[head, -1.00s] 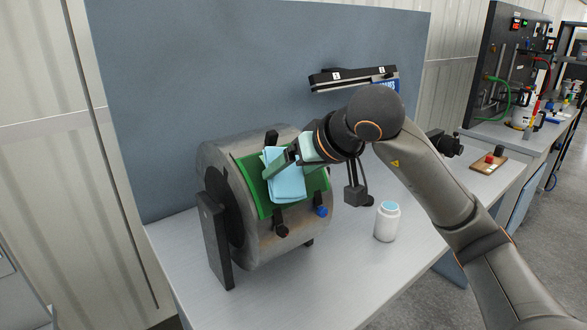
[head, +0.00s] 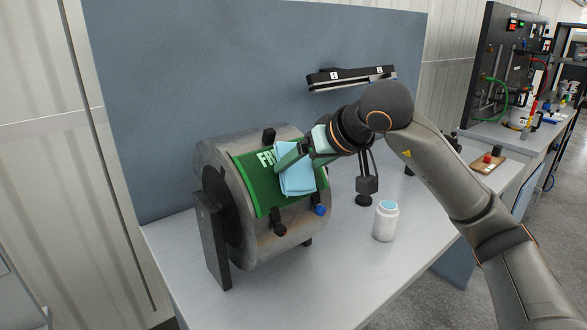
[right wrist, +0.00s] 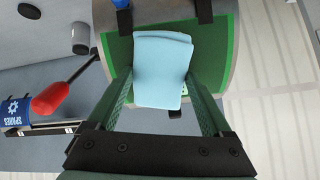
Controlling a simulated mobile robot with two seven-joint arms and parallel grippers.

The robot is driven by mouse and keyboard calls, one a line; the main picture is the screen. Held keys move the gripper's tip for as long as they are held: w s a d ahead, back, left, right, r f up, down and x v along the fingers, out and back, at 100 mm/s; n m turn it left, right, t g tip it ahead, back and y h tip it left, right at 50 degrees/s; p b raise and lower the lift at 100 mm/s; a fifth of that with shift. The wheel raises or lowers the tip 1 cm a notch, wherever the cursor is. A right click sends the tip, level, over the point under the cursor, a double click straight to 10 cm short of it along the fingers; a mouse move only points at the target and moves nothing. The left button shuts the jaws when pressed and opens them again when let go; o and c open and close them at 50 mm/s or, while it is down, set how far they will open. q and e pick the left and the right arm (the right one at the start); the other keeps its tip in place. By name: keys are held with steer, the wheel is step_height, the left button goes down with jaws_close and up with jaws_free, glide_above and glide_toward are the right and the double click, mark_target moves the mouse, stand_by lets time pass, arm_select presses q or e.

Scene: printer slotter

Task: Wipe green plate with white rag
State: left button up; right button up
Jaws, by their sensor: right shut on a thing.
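The green plate (head: 253,189) is wrapped over the front of a big grey drum (head: 222,160), with white letters at its upper edge. The rag (head: 297,178) looks pale blue rather than white and lies over the right part of the plate. My right gripper (head: 288,158) is shut on the rag from the upper right. In the right wrist view the rag (right wrist: 162,65) spans between the green fingers (right wrist: 160,90) and lies over the plate (right wrist: 120,50). The rag hides part of the letters. My left gripper is not in view.
Black clips and a blue knob (head: 320,210) stand out at the plate's edges. A white bottle (head: 386,222) stands on the table right of the drum. A black rail (head: 350,78) is on the blue-grey panel behind. The table's front right is clear.

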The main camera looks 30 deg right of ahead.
mark_target(287, 179)
steer(key=shift+w+d+f+b, duration=0.1)
steer(key=shift+d+b, duration=0.05)
steer(key=shift+d, duration=0.75)
steer(key=shift+w+d+b, duration=0.1)
steer(key=shift+d+b, duration=0.05)
steer(key=shift+d, duration=0.9)
steer(key=shift+a+p, duration=0.65)
steer(key=shift+a, duration=0.35)
steer(key=shift+s+a+p, duration=0.15)
steer(key=shift+a+p, duration=0.4)
steer(key=shift+a, duration=0.85)
steer(key=shift+s+a+p, duration=0.1)
steer(key=shift+a+p, duration=0.4)
steer(key=shift+a, duration=0.85)
steer(key=shift+s+d+r, duration=0.15)
steer(key=shift+s+r, duration=0.3)
steer(key=shift+r, duration=0.1)
steer(key=shift+p+v, duration=0.8)
steer(key=shift+v, duration=1.6)
